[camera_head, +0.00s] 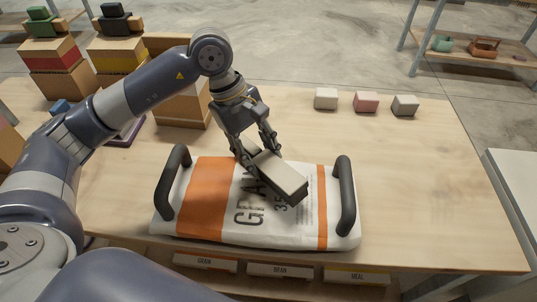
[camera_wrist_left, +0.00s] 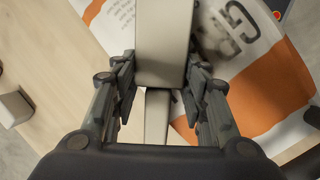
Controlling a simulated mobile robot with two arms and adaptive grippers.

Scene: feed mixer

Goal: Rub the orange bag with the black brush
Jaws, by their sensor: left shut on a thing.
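The orange bag (camera_head: 207,195) is white with orange bands and dark lettering, lying flat near the front of the wooden table; it also shows in the left wrist view (camera_wrist_left: 262,90). My left gripper (camera_head: 258,150) is shut on the black brush (camera_head: 282,174), a block with a pale beige top and dark underside. In the left wrist view, the brush (camera_wrist_left: 165,40) sits between the two fingers (camera_wrist_left: 160,88). The brush is over the middle of the bag and hides some lettering. I cannot tell whether its underside touches the bag. My right gripper is not in view.
Black curved handles stand at the bag's left (camera_head: 173,182) and right (camera_head: 345,195) ends. Three small blocks, white (camera_head: 326,98), pink (camera_head: 366,101) and grey (camera_head: 405,105), sit at the back. Cardboard boxes (camera_head: 183,106) stand back left. The table's right side is clear.

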